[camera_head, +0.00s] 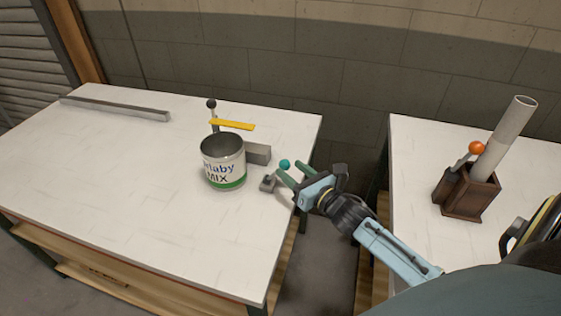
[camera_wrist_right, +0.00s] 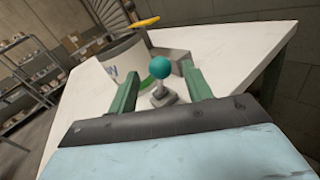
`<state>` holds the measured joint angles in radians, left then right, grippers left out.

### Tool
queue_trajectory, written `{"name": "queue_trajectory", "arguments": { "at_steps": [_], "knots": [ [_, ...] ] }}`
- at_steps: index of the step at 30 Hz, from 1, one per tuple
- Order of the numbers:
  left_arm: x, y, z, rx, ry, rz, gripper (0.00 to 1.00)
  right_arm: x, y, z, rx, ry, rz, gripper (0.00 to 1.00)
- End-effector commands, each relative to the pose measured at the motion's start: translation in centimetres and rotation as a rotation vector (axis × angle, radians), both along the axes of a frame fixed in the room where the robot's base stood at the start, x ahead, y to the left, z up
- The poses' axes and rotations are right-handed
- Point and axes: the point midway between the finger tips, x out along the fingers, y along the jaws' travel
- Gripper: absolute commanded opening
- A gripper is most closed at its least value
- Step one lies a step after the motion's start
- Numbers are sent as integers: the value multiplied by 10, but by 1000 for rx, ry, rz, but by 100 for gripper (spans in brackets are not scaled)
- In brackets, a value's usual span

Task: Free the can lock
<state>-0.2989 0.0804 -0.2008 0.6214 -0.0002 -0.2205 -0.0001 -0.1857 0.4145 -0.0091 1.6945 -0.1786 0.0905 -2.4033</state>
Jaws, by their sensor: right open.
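An open paint can (camera_head: 223,161) with a white label and green band stands on the left table. A small lever with a teal ball knob (camera_head: 285,164) on a grey base (camera_head: 268,184) sits just right of the can. In the right wrist view the teal knob (camera_wrist_right: 161,67) shows between the two green fingers, a little beyond them or level with their tips; I cannot tell which. My right gripper (camera_head: 293,174) is open and appears empty. A yellow bar (camera_head: 232,125) by a black-knobbed post (camera_head: 212,106) is behind the can. My left gripper is not in view.
A grey block (camera_head: 257,153) stands behind and right of the can. A long grey bar (camera_head: 115,108) lies at the table's back left. The right table (camera_head: 425,175) carries a brown holder (camera_head: 466,194) with a grey tube. The left table's front is clear.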

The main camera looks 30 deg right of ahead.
Motion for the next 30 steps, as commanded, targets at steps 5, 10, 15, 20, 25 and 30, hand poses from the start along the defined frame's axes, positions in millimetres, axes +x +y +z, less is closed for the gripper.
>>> {"name": "queue_trajectory", "arguments": {
  "at_steps": [5, 10, 15, 20, 25, 30],
  "knots": [
    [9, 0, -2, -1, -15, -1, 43, 31, 3, 1, 1, -2, 1, 50],
    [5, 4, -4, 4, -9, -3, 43, 48, 5, 0, 1, -1, 0, 50],
    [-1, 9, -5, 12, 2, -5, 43, 54, 6, 0, 1, 0, 0, 50],
    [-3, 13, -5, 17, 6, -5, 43, 55, 6, 0, 1, 0, 0, 50],
    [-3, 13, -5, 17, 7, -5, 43, 55, 6, 0, 1, 0, 0, 39],
    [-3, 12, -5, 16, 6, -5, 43, 54, 6, 0, 1, 0, 0, 17]
  ]
}}
